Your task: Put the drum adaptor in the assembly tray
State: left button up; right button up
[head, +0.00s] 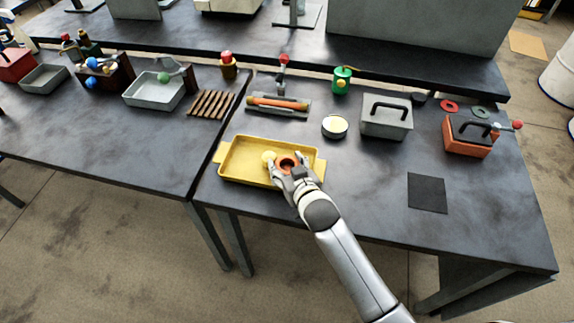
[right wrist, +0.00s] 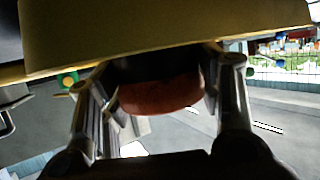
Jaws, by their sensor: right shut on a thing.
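The yellow tray (head: 232,166), which I take for the assembly tray, lies at the near left of the right-hand table. My right gripper (head: 287,166) is over the tray's right part, shut on an orange-red ring-shaped piece (head: 287,160), likely the drum adaptor. In the right wrist view the piece (right wrist: 160,97) sits between the two fingers (right wrist: 160,100), and a yellow-olive surface, likely the tray (right wrist: 160,45), fills the top. I cannot tell whether the piece touches the tray floor. My left gripper is not in view.
Behind are a grey rack with an orange tool (head: 278,103), a round tin (head: 335,127), a grey box (head: 386,118) and an orange box (head: 468,138). A black mat (head: 427,193) lies right; table around it is clear.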

jog(key=o, duration=1.3)
jog(key=shift+f, duration=0.1)
jog(key=shift+r, duration=0.2)
jog(key=b+v, duration=0.1)
jog(key=v, duration=1.1)
jog(key=shift+f, duration=0.15)
